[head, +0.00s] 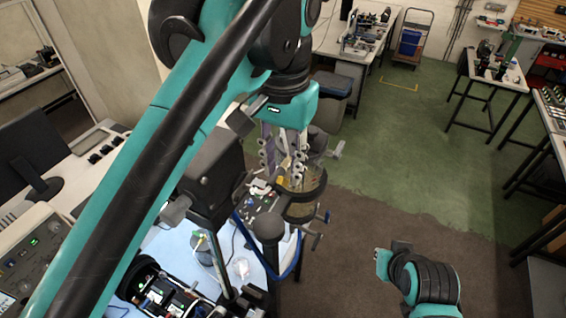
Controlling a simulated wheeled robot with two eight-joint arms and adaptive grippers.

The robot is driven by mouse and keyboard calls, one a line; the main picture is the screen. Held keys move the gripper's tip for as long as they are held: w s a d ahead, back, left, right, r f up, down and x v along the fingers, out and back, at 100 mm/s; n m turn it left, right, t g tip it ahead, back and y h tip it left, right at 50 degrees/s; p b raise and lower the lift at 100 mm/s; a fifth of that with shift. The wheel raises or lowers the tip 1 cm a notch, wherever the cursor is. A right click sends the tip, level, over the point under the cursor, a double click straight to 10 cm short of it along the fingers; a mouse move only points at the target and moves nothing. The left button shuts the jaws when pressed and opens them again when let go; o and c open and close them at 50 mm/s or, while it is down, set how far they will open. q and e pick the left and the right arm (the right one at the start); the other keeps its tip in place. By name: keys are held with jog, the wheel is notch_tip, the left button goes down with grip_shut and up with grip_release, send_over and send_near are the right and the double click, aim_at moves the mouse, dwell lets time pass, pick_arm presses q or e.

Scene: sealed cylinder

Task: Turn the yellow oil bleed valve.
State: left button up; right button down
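My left gripper (283,172) hangs below the teal wrist, fingers pointing down over a round apparatus with a brownish, see-through cylinder (303,192). Its two grey fingers stand apart. A small yellow part (281,182), perhaps the oil bleed valve, shows between and just below the fingertips; I cannot tell whether they touch it. Dark lever handles (320,215) stick out on the cylinder's right side. My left arm and a dark block-shaped unit (213,178) hide much of the apparatus. Part of my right arm shows at the lower right, but I cannot make out its fingers.
The apparatus stands on a light blue bench (172,245) with cables, a small board and an open black case of electronics (165,290). A control box (30,250) and monitor stand at the left. The brown and green floor at the right is clear between benches.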

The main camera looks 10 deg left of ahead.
pick_arm(q)
jog(key=shift+w+f, duration=0.1)
jog(key=shift+f, duration=0.2)
jog(key=shift+s, duration=0.6)
jog(key=shift+w, duration=0.15)
grip_shut()
pick_arm(e)
jog(key=shift+s+r, duration=0.15)
jog(key=shift+s, duration=0.15)
